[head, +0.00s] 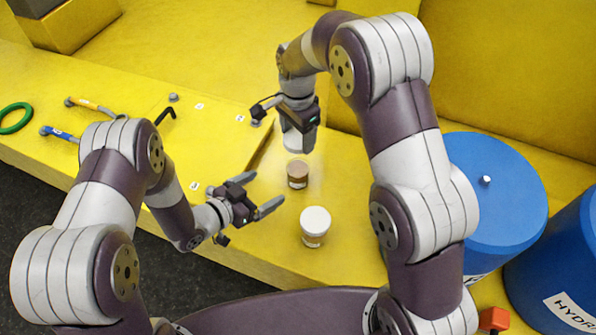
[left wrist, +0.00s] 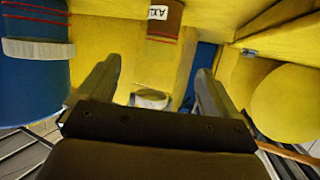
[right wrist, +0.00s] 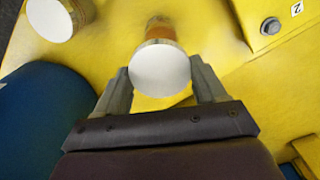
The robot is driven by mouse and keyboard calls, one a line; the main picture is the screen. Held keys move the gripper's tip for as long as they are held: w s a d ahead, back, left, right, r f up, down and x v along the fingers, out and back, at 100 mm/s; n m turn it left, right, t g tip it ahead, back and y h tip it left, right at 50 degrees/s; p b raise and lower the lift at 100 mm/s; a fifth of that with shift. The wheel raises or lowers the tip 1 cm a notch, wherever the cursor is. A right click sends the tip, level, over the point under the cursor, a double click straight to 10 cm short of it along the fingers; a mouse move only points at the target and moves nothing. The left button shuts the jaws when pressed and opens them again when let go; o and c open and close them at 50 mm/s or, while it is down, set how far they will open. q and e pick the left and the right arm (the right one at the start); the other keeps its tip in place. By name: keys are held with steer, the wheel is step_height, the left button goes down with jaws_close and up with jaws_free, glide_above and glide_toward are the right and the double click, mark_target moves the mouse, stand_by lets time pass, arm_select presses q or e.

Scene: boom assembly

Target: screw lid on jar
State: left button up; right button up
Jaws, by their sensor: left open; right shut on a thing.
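A small brown open-looking jar (head: 298,175) stands on the yellow surface. My right gripper (head: 296,140) is shut on a white lid (head: 294,142), held just above and behind the jar in the head view. In the right wrist view the round white lid (right wrist: 160,70) sits between the fingertips, with the brown jar (right wrist: 160,30) partly hidden behind it; I cannot tell whether they touch. My left gripper (head: 267,190) is open and empty, to the left of the jar. In the left wrist view its fingers (left wrist: 155,75) are spread apart.
A second jar with a white lid (head: 315,226) stands nearer the front edge. Blue drums (head: 490,200) stand at the right. A green ring (head: 15,118), a yellow-handled tool (head: 88,104) and a blue-handled tool (head: 58,133) lie at the left.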

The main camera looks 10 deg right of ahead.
mark_target(290, 173)
arm_select(q)
steer(key=shift+w+f, duration=0.1)
steer(key=shift+w, duration=0.1)
steer(key=x, duration=1.2)
steer(key=shift+c, duration=0.2)
steer(key=c, duration=1.5)
